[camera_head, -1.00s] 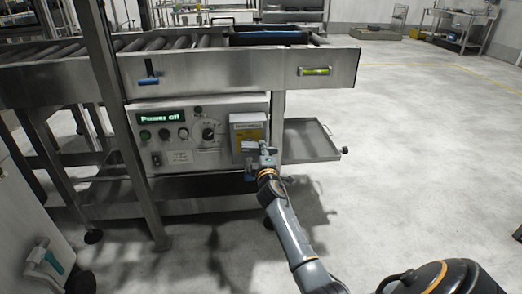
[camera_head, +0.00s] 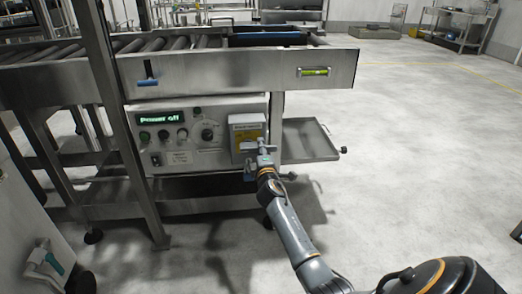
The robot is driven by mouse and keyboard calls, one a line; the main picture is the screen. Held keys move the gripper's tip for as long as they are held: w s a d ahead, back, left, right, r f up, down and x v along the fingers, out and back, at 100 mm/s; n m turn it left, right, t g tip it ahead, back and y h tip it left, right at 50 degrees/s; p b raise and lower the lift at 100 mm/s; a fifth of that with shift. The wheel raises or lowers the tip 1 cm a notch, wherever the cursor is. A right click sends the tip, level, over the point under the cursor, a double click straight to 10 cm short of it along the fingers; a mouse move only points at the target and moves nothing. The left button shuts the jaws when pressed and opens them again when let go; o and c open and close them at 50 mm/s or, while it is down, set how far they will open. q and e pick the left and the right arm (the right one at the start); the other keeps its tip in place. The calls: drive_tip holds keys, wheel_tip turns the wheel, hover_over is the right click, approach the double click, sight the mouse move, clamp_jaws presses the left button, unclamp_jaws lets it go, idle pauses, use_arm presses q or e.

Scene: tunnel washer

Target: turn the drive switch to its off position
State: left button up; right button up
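A white control panel (camera_head: 182,171) is mounted under the roller conveyor. Its green display (camera_head: 161,118) reads "Power off". A grey box with a yellow front plate (camera_head: 249,133) sits at the panel's right end; it looks like the drive switch, but its label is too small to read. My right gripper (camera_head: 262,158) is at the lower part of this box, overlapping it in the picture. I cannot tell whether its fingers touch or grip a handle there, and the handle's position is hidden. My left gripper is not in view.
The panel also has a round dial (camera_head: 208,134), several round buttons and a black rocker switch (camera_head: 156,160). An open metal tray (camera_head: 310,141) sticks out right of the box. A steel post (camera_head: 122,130) stands at the left.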

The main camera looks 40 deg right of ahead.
idle(0.3)
drive_tip(key=v, duration=1.2)
